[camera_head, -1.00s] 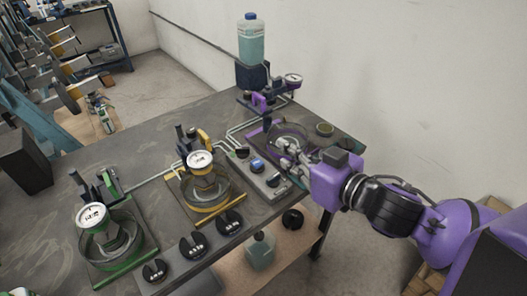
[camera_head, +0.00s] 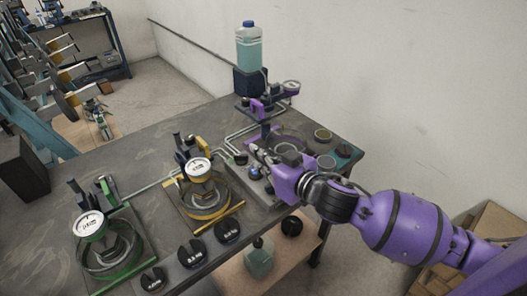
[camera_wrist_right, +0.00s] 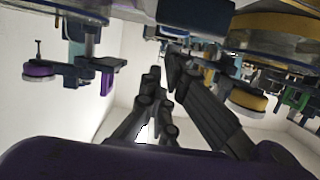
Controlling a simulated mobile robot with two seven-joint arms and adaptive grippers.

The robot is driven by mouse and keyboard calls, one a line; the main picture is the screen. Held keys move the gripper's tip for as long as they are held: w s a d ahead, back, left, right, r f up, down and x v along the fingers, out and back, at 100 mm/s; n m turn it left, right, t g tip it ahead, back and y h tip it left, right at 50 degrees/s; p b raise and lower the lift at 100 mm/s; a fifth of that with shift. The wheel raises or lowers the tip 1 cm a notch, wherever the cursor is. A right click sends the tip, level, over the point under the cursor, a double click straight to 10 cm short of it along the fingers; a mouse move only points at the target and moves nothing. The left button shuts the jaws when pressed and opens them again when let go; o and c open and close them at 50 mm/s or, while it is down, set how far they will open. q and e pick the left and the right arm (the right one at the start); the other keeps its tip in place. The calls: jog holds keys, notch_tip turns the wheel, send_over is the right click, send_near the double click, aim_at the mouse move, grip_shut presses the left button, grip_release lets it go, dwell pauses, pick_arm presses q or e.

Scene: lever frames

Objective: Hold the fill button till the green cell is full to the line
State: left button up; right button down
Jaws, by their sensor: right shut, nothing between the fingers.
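The green cell (camera_head: 118,272), a round vessel on a green base, stands at the left front of the bench with a white dial gauge (camera_head: 88,224) over it. Its liquid level and line are too small to read. A grey control panel (camera_head: 268,190) with a dark knob (camera_head: 241,158) and a blue button (camera_head: 254,173) lies right of the yellow cell (camera_head: 208,205). I cannot tell which control is the fill button. My right gripper (camera_head: 255,152) is shut and empty above the panel; contact is unclear. Its dark fingers show in the right wrist view (camera_wrist_right: 165,78). My left gripper is out of view.
The purple station (camera_head: 264,137) and a bottle of teal liquid (camera_head: 249,48) stand at the back. Several black slotted weights (camera_head: 192,253) lie along the front edge. A clear container (camera_head: 258,260) sits below the bench. The bench's left middle is bare.

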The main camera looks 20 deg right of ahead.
jog(key=shift+f, duration=0.2)
